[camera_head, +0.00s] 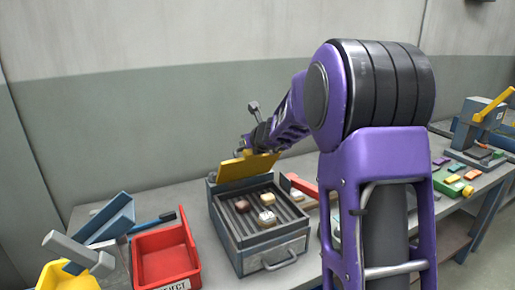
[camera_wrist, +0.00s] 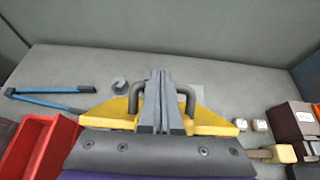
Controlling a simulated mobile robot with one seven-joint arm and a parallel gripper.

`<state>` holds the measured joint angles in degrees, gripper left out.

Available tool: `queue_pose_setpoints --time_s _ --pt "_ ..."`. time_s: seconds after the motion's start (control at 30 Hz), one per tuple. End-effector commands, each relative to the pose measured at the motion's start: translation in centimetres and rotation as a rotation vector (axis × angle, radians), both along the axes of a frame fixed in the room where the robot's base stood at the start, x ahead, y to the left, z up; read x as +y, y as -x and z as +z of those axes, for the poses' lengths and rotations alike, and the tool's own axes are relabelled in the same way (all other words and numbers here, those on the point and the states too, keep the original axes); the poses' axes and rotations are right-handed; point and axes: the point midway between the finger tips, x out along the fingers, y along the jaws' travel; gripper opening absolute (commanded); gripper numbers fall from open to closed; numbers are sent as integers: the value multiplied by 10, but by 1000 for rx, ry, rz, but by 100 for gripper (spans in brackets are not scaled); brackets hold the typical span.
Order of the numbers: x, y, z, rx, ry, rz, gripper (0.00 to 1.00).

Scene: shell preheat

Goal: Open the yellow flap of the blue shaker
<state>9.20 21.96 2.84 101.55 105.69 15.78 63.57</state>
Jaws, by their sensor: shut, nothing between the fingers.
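The blue shaker (camera_head: 262,244) is a blue-grey box on the bench with a slatted top, seen in the head view. Its top is uncovered, and several small blocks lie on the slats. The yellow flap (camera_head: 248,168) stands raised and tilted at the back edge. In the wrist view the yellow flap (camera_wrist: 107,116) spreads to both sides of my fingers, with a grey bent handle (camera_wrist: 187,97) showing on either side of them. My gripper (camera_wrist: 160,84) is shut and empty, at the flap; whether it touches is unclear. The head view shows my gripper (camera_head: 243,150) just above the flap, partly hidden.
A red bin (camera_head: 165,256) stands left of the shaker, with a yellow bin (camera_head: 66,277) and blue-grey tilted piece (camera_head: 108,218) beyond. A front handle (camera_head: 280,262) sticks out of the shaker. My arm hides bench to the right. A blue-handled tool (camera_wrist: 50,98) lies behind the red bin.

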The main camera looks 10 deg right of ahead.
Motion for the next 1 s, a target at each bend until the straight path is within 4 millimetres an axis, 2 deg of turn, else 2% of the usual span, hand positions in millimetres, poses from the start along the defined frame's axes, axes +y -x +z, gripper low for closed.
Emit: queue_pose_setpoints --time_s 0.1,0.2,1.0 --pt "10 -9 4 -1 -1 3 0" --pt "11 -12 4 0 0 1 0" --pt "10 -11 4 0 0 1 0"
